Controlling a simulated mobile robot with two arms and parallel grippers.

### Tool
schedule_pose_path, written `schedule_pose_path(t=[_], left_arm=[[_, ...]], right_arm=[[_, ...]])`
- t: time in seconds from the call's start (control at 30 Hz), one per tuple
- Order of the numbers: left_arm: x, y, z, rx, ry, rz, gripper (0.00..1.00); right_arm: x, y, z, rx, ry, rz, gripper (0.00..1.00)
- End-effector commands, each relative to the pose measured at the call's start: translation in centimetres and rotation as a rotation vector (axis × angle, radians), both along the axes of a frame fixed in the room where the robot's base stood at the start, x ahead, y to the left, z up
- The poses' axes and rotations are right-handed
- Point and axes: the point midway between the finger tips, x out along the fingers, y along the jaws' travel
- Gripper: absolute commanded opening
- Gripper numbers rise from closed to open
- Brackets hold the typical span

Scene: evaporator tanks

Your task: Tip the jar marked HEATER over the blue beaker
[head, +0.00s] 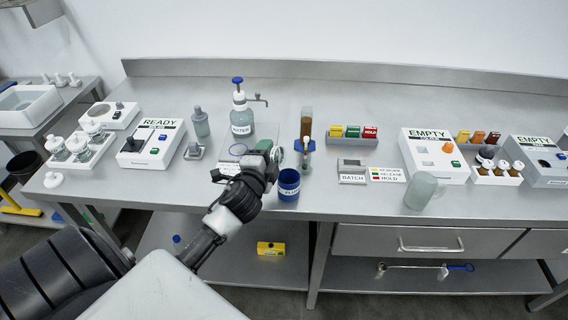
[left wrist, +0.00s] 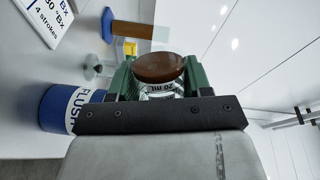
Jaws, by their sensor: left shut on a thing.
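The blue beaker (head: 289,187) stands upright on the bench near the front edge, and its label reads FLUSH in the left wrist view (left wrist: 62,108). My left gripper (head: 272,155) is above and just left of the beaker, apart from the bench. Its green fingers are shut on a small clear jar (left wrist: 160,90) with a 20 mL marking and a brown round end. Against the upright beaker, the jar looks turned on its side. No HEATER word shows on it, and the head view mostly hides it behind the gripper. My right gripper is not in view.
A WATER pump bottle (head: 241,118) stands behind the gripper. A stand with a brown tube (head: 306,128) is behind the beaker. A READY box (head: 152,143) is left and an EMPTY box (head: 433,155) right. A glass mug (head: 421,191) stands near the front edge.

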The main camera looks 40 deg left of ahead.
Motion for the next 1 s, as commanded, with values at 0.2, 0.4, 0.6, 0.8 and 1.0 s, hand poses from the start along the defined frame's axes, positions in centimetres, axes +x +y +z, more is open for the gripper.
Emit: schedule_pose_path(t=[0.2, 0.4, 0.6, 0.8, 1.0], left_arm=[[0.01, -0.01, 0.12, 0.004, -0.001, -0.001, 0.2], [0.02, -0.05, 0.29, 0.035, 0.005, 0.0, 0.2], [0.02, -0.06, 0.24, 0.039, 0.005, -0.001, 0.2], [0.02, -0.06, 0.26, 0.039, 0.005, -0.001, 0.2], [0.03, -0.09, 0.44, 0.063, 0.008, -0.001, 0.2]], right_arm=[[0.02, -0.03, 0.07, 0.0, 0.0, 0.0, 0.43], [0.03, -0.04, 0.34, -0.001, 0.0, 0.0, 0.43], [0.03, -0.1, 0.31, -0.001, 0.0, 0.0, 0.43], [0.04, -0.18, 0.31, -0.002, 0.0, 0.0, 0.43], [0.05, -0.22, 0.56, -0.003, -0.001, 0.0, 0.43]])
